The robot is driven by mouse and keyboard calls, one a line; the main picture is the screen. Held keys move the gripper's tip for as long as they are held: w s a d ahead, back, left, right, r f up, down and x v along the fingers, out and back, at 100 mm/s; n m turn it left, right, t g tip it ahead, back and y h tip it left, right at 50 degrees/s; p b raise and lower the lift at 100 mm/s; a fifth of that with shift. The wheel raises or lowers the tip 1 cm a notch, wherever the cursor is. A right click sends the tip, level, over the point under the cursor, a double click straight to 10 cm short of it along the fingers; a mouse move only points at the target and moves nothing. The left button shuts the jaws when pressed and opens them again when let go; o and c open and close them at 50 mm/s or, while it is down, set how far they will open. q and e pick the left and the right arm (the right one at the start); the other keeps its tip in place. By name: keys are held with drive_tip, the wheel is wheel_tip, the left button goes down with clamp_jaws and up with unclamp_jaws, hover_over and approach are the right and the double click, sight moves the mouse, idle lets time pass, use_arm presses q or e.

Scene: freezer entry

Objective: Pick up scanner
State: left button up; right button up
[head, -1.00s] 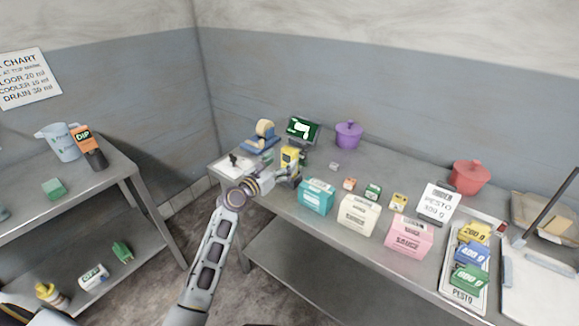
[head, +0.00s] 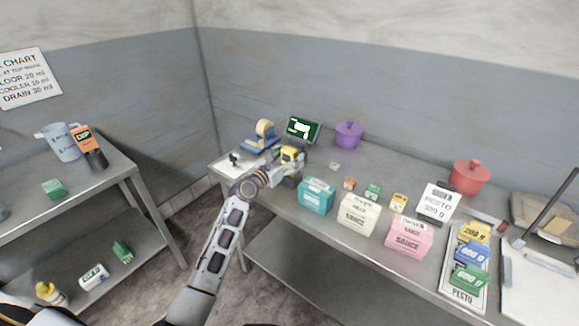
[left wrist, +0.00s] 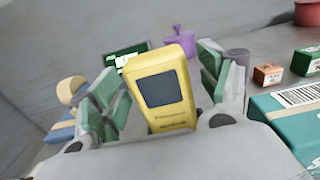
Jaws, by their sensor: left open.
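The yellow scanner (head: 290,154) with a dark screen stands on the table near its back left part, in front of the green sign. My left gripper (head: 286,165) is at the scanner in the head view and hides its lower part. In the left wrist view the scanner (left wrist: 161,88) stands between the open green-padded fingers of my left gripper (left wrist: 160,97). A small gap shows on its right; on its left the finger pad overlaps or is close to it, and I cannot tell whether they touch. My right gripper is not in view.
A teal box (head: 316,198) stands close to the right of my gripper, with a cream box (head: 358,211) and pink box (head: 409,237) further right. A tape dispenser (head: 264,134) is at the back left, the green display (head: 303,129) and purple pot (head: 348,135) behind.

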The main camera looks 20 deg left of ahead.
use_arm(q)
drive_tip(key=shift+w+d, duration=0.15)
drive_tip(key=shift+w, duration=0.2)
drive_tip(key=shift+c, duration=0.2)
drive_tip(key=c, duration=1.2)
